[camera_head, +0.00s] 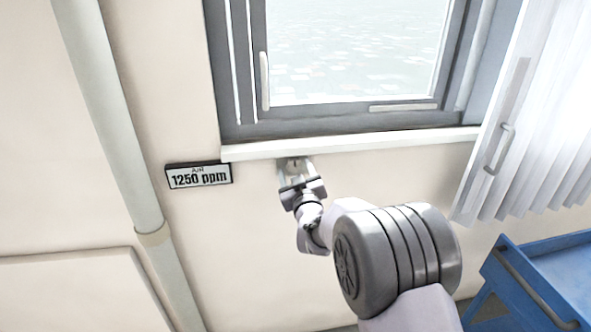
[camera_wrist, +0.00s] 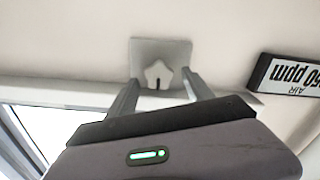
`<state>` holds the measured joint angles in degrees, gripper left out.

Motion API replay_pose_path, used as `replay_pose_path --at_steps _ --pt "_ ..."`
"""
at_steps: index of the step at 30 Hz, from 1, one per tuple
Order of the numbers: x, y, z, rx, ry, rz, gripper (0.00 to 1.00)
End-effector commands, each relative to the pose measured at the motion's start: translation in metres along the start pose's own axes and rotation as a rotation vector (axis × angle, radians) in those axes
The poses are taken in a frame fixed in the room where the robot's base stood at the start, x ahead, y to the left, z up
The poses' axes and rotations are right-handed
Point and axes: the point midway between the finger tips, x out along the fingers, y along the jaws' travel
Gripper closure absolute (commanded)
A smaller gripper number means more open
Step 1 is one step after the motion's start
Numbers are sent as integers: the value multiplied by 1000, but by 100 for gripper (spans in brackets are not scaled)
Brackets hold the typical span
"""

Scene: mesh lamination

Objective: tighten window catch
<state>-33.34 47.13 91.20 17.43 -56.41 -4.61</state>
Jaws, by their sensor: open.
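A light grey star-shaped knob (camera_wrist: 159,74) sits on a square grey plate (camera_wrist: 174,47) on the wall just below the window sill; it looks like the window catch. In the head view the plate (camera_head: 294,162) shows small under the sill, with the knob largely hidden by my gripper. My gripper (camera_head: 296,179) is open and points at the plate. In the wrist view the two fingers of my gripper (camera_wrist: 160,80) stand on either side of the knob, with visible gaps. How near the fingertips are in depth I cannot tell.
A white sill (camera_head: 400,141) runs above my gripper, under the grey-framed window (camera_head: 330,122). An air display (camera_head: 199,175) reading 1250 ppm is left of it. A vertical pipe (camera_head: 110,120) stands farther left. White blinds (camera_head: 530,120) and a blue cart (camera_head: 545,270) are at the right.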

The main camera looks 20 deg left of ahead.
Motion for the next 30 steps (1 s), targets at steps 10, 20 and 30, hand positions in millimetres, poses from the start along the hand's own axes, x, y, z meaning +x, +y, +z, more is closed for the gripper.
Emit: replay_pose_path --at_steps 10,20,30 --pt "18 0 -1 -1 0 0 40" --pt "17 1 -1 0 0 0 83" --pt "17 0 1 25 1 1 100"
